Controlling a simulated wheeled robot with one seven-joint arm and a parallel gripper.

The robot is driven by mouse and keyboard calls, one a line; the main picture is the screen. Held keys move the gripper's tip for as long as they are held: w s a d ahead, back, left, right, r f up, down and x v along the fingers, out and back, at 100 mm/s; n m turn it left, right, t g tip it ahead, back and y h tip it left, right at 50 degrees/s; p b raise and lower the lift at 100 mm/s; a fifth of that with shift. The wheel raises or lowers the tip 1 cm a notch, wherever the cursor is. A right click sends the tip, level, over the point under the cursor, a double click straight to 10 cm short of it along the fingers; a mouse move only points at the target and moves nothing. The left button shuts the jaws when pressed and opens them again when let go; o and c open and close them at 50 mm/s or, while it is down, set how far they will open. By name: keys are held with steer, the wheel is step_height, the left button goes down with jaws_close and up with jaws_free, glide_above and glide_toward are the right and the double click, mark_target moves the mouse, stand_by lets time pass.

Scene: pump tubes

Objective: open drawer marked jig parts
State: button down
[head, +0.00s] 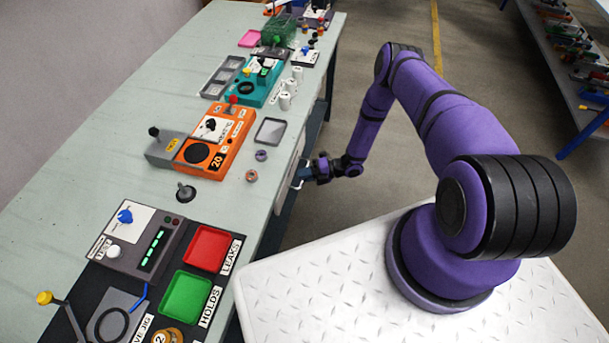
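My purple arm reaches to the bench (80,170), and my gripper (301,179) is at its front side, just below the top's edge. The gripper is small and dark here, so I cannot tell whether its fingers are open or shut. A pale patch beside the fingers may be part of a drawer front or handle. The drawer front is seen too steeply to make out, and no label reading jig parts is legible. I cannot tell whether the fingers touch a handle.
On the bench stand an orange device (216,140), a teal device (252,82), a grey test box (141,240), a red tray (207,249), a green tray (187,295) and an empty grey tray (270,131). Open floor (400,190) lies right of the bench. A second bench (560,75) stands far right.

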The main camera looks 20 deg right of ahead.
steer(key=shift+d, duration=0.1)
steer(key=s+d, duration=1.3)
steer(key=d, duration=0.4)
steer(key=shift+d, duration=0.4)
steer(key=c, duration=1.2)
jaws_free()
steer(key=v, duration=1)
steer(key=shift+s+d+r, duration=0.1)
steer(key=shift+d, duration=0.3)
